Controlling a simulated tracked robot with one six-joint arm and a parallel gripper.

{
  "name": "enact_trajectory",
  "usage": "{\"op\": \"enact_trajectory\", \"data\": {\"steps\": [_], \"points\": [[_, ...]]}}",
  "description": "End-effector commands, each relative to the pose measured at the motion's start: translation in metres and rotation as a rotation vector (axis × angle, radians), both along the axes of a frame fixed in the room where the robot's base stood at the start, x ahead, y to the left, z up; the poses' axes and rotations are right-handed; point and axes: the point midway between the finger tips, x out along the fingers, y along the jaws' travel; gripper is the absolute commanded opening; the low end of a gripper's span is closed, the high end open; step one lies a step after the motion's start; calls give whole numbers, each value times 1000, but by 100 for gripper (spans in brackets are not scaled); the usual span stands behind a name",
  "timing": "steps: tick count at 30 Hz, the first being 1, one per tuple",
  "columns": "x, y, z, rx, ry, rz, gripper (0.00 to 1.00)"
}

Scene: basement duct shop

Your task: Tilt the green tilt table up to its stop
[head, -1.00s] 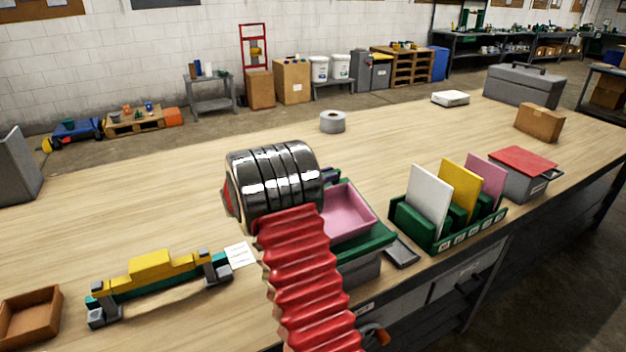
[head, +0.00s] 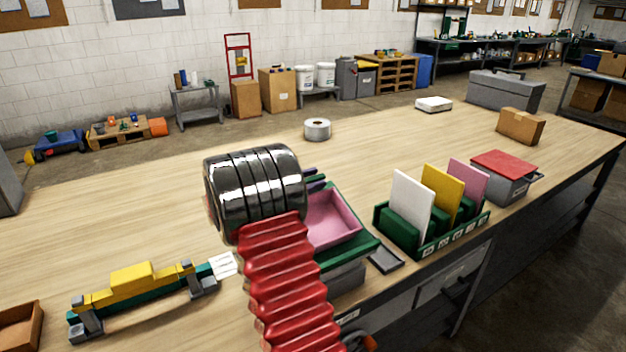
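The green tilt table (head: 362,250) sits near the front edge of the bench on a grey base (head: 346,279). A pink tray (head: 334,222) lies on it. Its left part is hidden behind my arm, which shows a red ribbed sleeve and a dark shiny banded wrist. The wrist is at the left of the pink tray in the picture. My gripper's fingers are hidden behind the wrist, so I cannot see whether they touch the table. The green top looks flat or only slightly tilted; I cannot tell exactly.
A green rack (head: 437,238) with white, yellow and pink panels stands to the right, with a dark flat tray (head: 385,260) before it. A yellow and teal fixture (head: 140,288) lies to the left. A tape roll (head: 317,129) stands behind. The bench's left middle is clear.

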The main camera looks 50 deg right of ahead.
Motion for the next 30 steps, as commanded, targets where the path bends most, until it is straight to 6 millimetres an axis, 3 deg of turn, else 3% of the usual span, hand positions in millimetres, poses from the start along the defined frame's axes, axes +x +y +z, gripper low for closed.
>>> {"op": "enact_trajectory", "data": {"steps": [8,14,30], "points": [[1,1,-1,2,1,2,31],[5,13,-1,2,1,4,31],[29,98,-2,3,1,3,31]]}}
